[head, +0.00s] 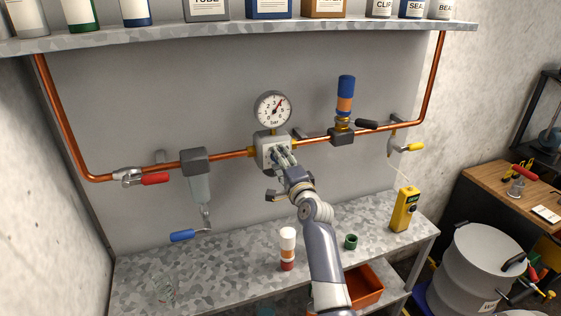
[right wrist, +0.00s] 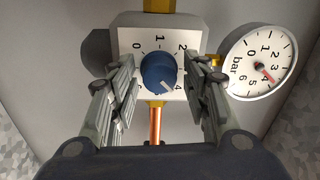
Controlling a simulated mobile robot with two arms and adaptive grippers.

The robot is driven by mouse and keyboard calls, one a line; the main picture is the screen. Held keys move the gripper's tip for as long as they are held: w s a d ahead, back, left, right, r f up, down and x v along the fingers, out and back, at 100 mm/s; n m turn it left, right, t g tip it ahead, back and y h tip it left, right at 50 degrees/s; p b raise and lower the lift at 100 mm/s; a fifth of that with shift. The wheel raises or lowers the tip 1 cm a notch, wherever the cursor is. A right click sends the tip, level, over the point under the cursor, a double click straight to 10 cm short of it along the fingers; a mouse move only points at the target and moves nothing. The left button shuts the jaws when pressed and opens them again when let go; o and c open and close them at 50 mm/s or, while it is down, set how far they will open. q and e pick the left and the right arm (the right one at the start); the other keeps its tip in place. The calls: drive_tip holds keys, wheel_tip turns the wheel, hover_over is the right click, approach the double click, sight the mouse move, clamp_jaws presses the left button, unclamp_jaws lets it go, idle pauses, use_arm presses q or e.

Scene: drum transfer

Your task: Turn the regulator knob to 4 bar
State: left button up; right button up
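The regulator (head: 268,150) is a grey block on the copper pipe, below a round white gauge (head: 273,110). In the right wrist view, its blue knob (right wrist: 158,71) sits on a white numbered face. The knob's white mark points to the lower right; the number there is hard to read. My right gripper (right wrist: 160,92) is open, with one finger on each side of the knob and gaps between. In the head view, the gripper (head: 277,155) covers the knob. My left gripper is not in view.
A filter with a hanging bowl (head: 199,178) is left of the regulator; a blue-orange valve (head: 345,100) is right. Red (head: 155,179) and yellow (head: 414,147) handles stick out.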

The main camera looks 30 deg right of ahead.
idle(0.3)
drive_tip(key=v, duration=1.2)
drive_tip(key=shift+f, duration=0.1)
